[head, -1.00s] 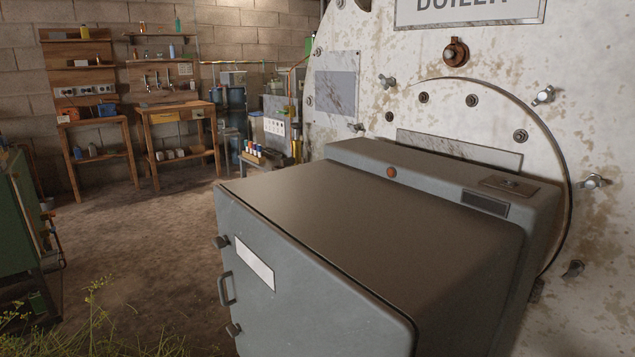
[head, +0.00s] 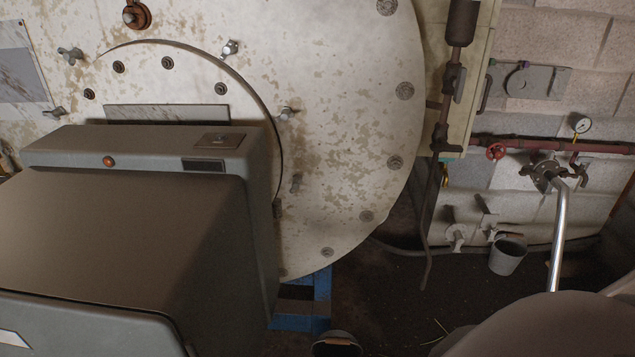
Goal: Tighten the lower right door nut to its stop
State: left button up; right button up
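The white, paint-worn boiler front (head: 350,130) fills the left and middle of the head view. A round door edge curves behind a grey burner box (head: 90,220), which hides most of the door. I cannot tell how tight any nut is. Neither gripper is in view.
A dark pipe with a valve (head: 450,80) runs down right of the boiler. A red pipe (head: 540,147) with a gauge (head: 581,125), taps and a bucket (head: 508,256) are at the wall. A blue stand (head: 302,305) is under the boiler. Dark floor right of it looks mostly free.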

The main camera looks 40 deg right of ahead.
aim_at(296, 183)
jog(key=z, duration=1.05)
